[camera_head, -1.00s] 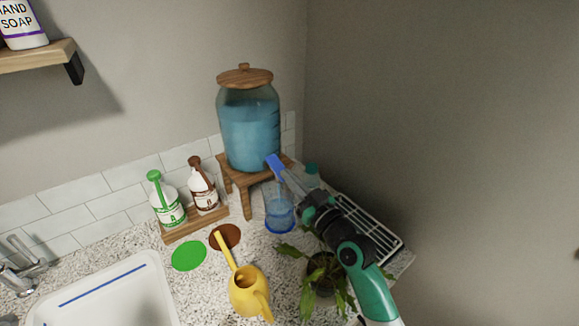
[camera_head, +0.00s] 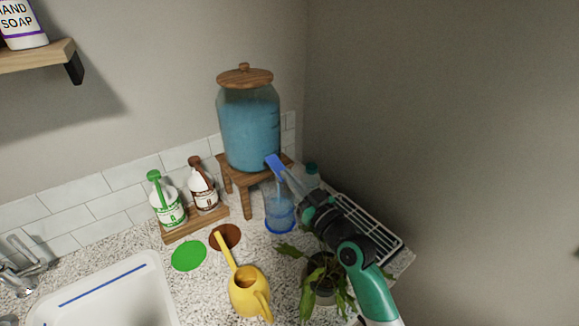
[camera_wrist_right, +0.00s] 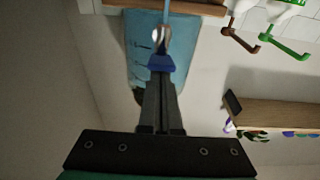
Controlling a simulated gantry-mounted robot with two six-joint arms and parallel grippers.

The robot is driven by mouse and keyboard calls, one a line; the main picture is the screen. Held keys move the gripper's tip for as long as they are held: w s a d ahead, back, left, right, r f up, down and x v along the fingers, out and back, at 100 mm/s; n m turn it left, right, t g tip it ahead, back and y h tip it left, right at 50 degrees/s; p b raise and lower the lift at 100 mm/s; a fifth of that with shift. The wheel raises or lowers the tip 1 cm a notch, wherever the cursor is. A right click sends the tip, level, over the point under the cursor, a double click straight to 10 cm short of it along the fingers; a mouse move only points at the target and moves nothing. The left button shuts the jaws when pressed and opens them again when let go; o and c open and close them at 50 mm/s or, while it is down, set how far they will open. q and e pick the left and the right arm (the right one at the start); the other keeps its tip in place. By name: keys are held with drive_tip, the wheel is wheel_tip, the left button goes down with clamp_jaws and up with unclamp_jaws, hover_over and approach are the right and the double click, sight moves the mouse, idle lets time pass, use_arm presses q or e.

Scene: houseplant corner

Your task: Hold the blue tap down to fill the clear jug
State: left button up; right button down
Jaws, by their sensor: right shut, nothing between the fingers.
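The glass dispenser (camera_head: 248,135) holds blue liquid and stands on a wooden stand (camera_head: 240,178) in the corner. Its blue tap (camera_head: 273,161) points out over the clear jug (camera_head: 280,213), which stands on the counter below and has blue liquid in it. My right gripper (camera_head: 285,174) is shut and empty, with its fingertips at the tap; they appear to touch it. In the right wrist view the shut fingers (camera_wrist_right: 160,85) reach to the blue tap (camera_wrist_right: 160,62), with the dispenser behind it. My left gripper is out of view.
A yellow watering can (camera_head: 247,290) and a potted plant (camera_head: 322,275) stand in front of the jug. Two pump bottles (camera_head: 168,207) stand on a wooden tray (camera_head: 195,226) at left. A white rack (camera_head: 370,228) lies at right, beside the wall.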

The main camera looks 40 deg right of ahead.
idle(0.8)
drive_tip(key=s+r+p, duration=0.3)
drive_tip(key=s+p, duration=0.1)
drive_tip(key=s, duration=0.7)
drive_tip(key=shift+a, duration=0.25)
drive_tip(key=shift+s+r, duration=0.1)
drive_tip(key=shift+r, duration=0.05)
